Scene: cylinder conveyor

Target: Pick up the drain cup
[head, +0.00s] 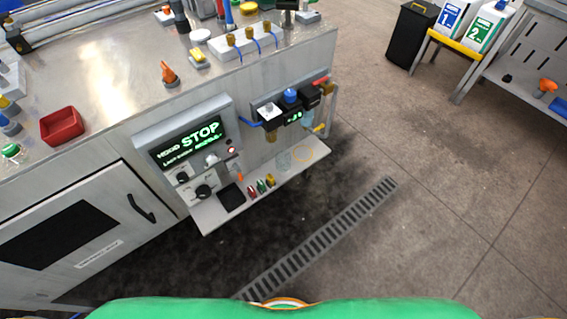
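A small clear cup (284,161), which looks like the drain cup, stands on the narrow metal shelf (215,217) on the front of the machine. It is below the air filter and regulator unit (291,107). Neither of my grippers shows in the head view.
A control box (190,150) reading STOP is left of the regulator. Small coloured parts (262,186) and a dark pad (231,196) share the shelf. A red tray (62,126) sits on the machine top. A drain grate (325,232) crosses the open floor.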

